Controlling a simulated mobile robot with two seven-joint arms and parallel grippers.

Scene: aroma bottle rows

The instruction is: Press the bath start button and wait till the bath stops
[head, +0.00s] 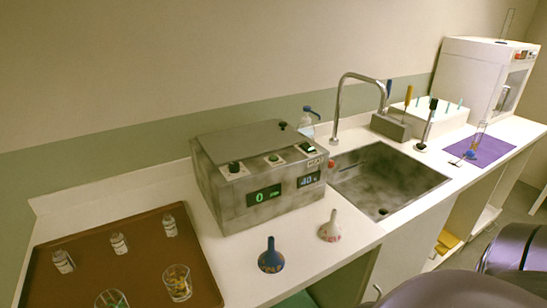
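The bath is a grey metal box (230,208) with a closed lid (238,140), standing on the counter left of the sink. Its sloped front edge carries a dark knob (234,168), a small green-topped control (274,158) and a dark switch (307,148). I cannot tell from their labels which is the start button. The front has a green display (264,195) reading 0 and a bluish display (308,180) that seems to read 40. Neither of my grippers is in view.
A brown tray (105,262) with several small bottles and glasses is at the left. The sink (383,211), faucet (342,90) and purple mat (488,150) are to the right.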

